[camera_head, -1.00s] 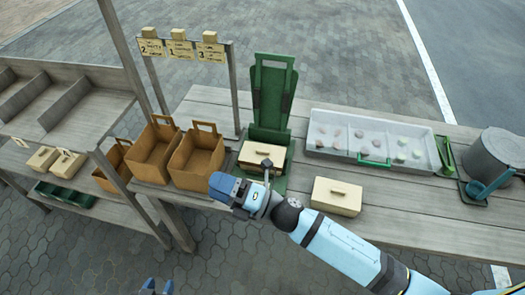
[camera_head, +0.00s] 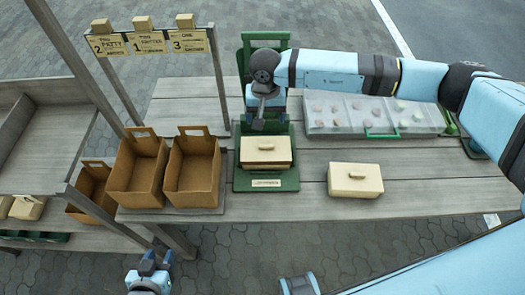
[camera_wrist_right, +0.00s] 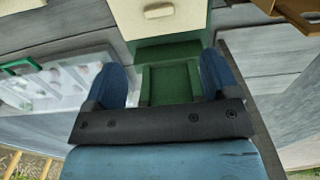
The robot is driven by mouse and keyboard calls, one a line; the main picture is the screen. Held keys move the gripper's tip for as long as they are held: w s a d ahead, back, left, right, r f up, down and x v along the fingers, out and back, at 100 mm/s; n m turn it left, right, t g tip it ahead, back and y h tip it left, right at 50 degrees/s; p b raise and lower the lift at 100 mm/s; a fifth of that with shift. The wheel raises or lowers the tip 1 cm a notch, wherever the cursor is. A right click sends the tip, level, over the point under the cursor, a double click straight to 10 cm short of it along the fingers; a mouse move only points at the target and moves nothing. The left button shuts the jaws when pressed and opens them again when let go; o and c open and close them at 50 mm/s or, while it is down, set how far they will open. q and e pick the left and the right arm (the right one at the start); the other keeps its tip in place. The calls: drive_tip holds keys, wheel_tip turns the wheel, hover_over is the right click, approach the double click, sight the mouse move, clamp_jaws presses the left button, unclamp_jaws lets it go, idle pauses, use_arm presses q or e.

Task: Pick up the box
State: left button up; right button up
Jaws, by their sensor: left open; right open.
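A cream lidded box (camera_head: 265,151) sits on the green stand (camera_head: 270,186) on the table. It also shows at the top of the right wrist view (camera_wrist_right: 165,18), just beyond the fingertips. A second cream lidded box (camera_head: 355,179) rests on bare table to the right. My right gripper (camera_head: 267,121) is open and empty, fingers down, at the back side of the box on the stand; I cannot tell its exact height. Its two blue fingers show apart in the right wrist view (camera_wrist_right: 163,82), over the green stand. My left gripper (camera_head: 156,262) is open and empty, in front of the table.
Brown open crates (camera_head: 192,170) stand left of the stand. A grey tray (camera_head: 345,112) with small pieces lies behind to the right, partly under my right arm. A sign rack (camera_head: 150,42) stands at the back left.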

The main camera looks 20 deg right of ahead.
drive_tip(key=p, duration=0.1)
hover_over(266, 145)
wheel_tip(266, 145, down, 7)
drive_tip(key=shift+s+a+f, duration=0.15)
drive_tip(key=shift+f+p, duration=0.35)
drive_tip(key=shift+f, duration=0.55)
wheel_tip(266, 145, down, 4)
drive_tip(key=shift+f+p, duration=0.1)
drive_tip(key=shift+p, duration=0.35)
drive_tip(key=c, duration=1.3)
